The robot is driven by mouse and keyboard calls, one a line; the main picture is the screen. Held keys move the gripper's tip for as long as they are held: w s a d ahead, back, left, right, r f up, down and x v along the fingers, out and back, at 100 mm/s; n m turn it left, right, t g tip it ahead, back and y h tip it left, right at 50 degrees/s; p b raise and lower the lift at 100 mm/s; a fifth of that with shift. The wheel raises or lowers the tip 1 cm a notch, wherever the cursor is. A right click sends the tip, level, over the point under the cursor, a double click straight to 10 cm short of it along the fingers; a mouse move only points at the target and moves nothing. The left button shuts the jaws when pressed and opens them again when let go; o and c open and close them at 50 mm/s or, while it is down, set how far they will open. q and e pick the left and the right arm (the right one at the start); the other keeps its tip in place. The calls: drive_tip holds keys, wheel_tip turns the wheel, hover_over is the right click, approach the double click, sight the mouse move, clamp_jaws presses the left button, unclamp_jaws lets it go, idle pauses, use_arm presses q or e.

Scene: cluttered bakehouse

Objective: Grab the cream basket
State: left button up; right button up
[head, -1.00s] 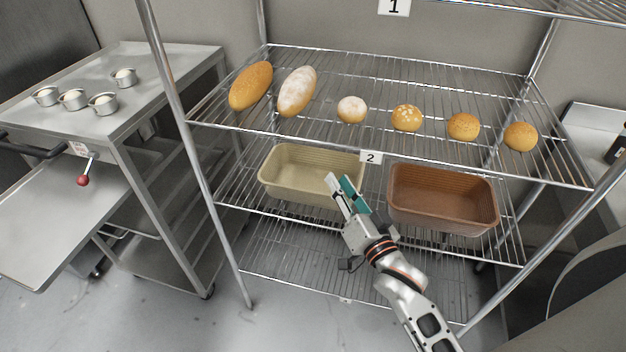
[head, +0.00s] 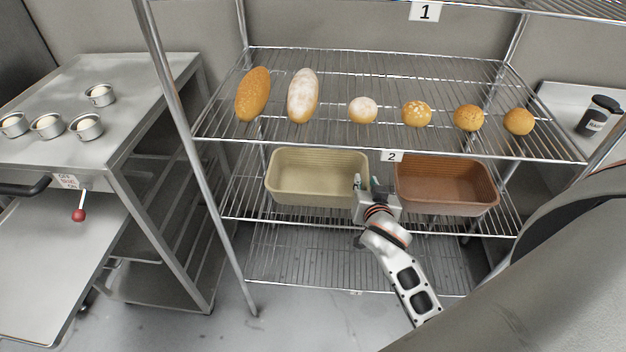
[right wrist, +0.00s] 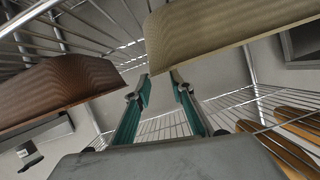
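The cream basket (head: 318,178), an empty oblong tub, sits on the second shelf, left of the brown basket (head: 447,184). In the right wrist view the cream basket (right wrist: 225,32) is at the top right and the brown basket (right wrist: 60,92) at the left. My right gripper (head: 366,184) is at the cream basket's right end, by the gap between the baskets. In the right wrist view my right gripper (right wrist: 160,90) has its teal-padded fingers apart with nothing between them. One fingertip overlaps the cream basket's edge; I cannot tell whether it touches. My left gripper is out of view.
The wire shelf above (head: 340,137) holds several breads and rolls. A wire shelf below (head: 300,255) is empty. A metal post (head: 190,140) stands left of the baskets. A steel cart (head: 125,120) with several small tins is farther left.

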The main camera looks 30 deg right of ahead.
sight(365, 173)
drive_tip(key=shift+w+d+f, duration=0.1)
drive_tip(key=shift+f, duration=0.05)
drive_tip(key=x, duration=0.7)
drive_tip(key=shift+d+f, duration=0.1)
drive_tip(key=shift+d, duration=0.35)
drive_tip(key=shift+c, duration=0.4)
clamp_jaws()
